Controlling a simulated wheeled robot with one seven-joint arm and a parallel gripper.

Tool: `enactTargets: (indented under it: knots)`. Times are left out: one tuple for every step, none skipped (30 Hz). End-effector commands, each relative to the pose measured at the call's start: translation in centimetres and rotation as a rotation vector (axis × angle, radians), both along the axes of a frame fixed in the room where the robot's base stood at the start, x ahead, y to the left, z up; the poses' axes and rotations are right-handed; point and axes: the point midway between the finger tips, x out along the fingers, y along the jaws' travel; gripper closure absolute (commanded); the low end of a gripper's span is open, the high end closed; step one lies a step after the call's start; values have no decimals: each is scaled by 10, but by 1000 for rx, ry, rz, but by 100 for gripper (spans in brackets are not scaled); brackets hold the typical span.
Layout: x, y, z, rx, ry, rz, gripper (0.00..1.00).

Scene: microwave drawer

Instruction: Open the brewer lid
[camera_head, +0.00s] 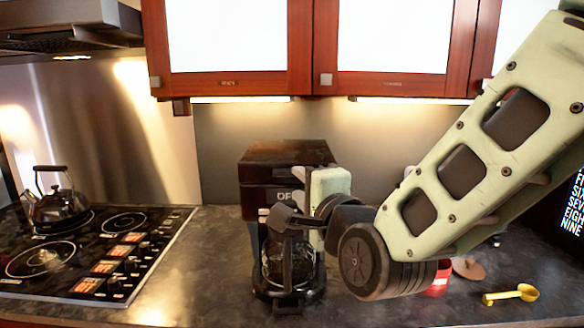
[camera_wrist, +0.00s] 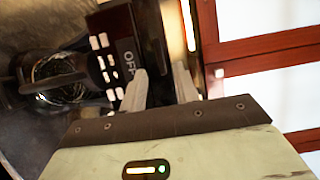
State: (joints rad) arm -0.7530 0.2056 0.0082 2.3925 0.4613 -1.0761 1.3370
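The brewer (camera_head: 262,180) is a dark coffee maker on the counter, with a lit display. Its flat dark lid (camera_head: 285,151) on top looks closed. The glass carafe (camera_head: 288,262) sits in the lower part. The brewer's button panel (camera_wrist: 106,65) is just left of the fingers there. Whether a fingertip touches the brewer cannot be told.
Red-framed wall cabinets (camera_head: 310,45) hang above the brewer. A kettle (camera_head: 57,203) stands on the cooktop (camera_head: 90,255) at left. A yellow scoop (camera_head: 511,294) and a red item (camera_head: 438,281) lie at right, the latter partly behind my arm. The front counter is mostly clear.

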Motion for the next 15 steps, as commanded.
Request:
enactTargets:
  knots:
    - [10, 3, 2, -2, 2, -2, 69]
    - [14, 5, 3, -1, 1, -1, 69]
    - [20, 7, 2, -2, 2, -1, 69]
    - [24, 9, 2, 0, 1, -1, 69]
    - [28, 10, 2, 0, 1, -1, 69]
    - [32, 12, 2, -2, 2, -1, 69]
    - [35, 13, 2, 0, 1, -1, 69]
    - [38, 14, 2, -1, 1, 0, 69]
    - [40, 15, 1, -2, 2, 0, 69]
    - [42, 16, 1, -2, 2, 0, 69]
    - [43, 16, 1, -1, 1, 0, 69]
    - [44, 17, 1, 0, 1, 0, 69]
    - [45, 17, 1, 0, 0, 0, 69]
    - [45, 17, 1, 0, 0, 0, 69]
    - [46, 17, 0, 0, 0, 0, 69]
